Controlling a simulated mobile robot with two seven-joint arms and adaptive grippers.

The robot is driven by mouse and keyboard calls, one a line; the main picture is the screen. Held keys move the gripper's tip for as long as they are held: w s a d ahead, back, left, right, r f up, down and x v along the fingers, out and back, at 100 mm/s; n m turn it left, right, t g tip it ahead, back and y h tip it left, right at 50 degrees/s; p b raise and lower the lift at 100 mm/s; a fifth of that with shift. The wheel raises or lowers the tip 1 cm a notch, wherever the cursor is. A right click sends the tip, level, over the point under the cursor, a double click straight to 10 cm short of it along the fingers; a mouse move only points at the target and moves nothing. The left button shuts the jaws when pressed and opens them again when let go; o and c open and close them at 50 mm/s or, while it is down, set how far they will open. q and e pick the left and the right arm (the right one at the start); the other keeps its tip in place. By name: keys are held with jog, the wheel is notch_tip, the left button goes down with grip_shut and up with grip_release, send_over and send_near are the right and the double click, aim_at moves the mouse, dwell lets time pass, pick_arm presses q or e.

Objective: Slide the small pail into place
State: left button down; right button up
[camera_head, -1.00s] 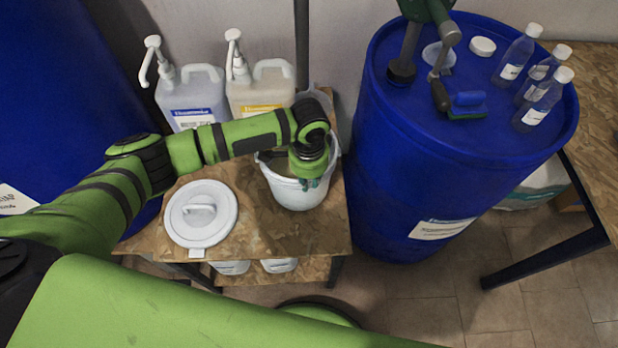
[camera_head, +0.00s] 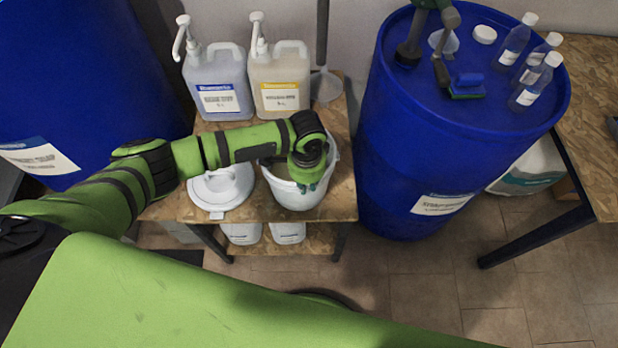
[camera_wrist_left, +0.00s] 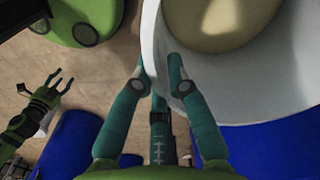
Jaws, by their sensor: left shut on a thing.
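The small white pail (camera_head: 296,199) stands upright near the front right edge of the low wooden bench (camera_head: 341,196). It holds something pale, which shows in the left wrist view. My left gripper (camera_head: 308,184) is shut on the pail's rim. In the left wrist view its teal fingers (camera_wrist_left: 157,63) straddle the white wall of the pail (camera_wrist_left: 150,35), one inside and one outside. My right gripper (camera_wrist_left: 57,82) shows at the left of the wrist view, open and empty; it is out of the head view.
A white lid (camera_head: 222,187) lies left of the pail. A blue drum (camera_head: 420,150) rises close on the right, another (camera_head: 75,80) on the left. Several bottles stand on the right drum.

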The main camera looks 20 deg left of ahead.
pick_arm(q)
jog(key=shift+s, duration=0.15)
jog(key=c, duration=1.1)
grip_release()
jog(key=shift+c, duration=0.2)
notch_tip(320, 180, up, 12)
jog(key=shift+f, duration=0.1)
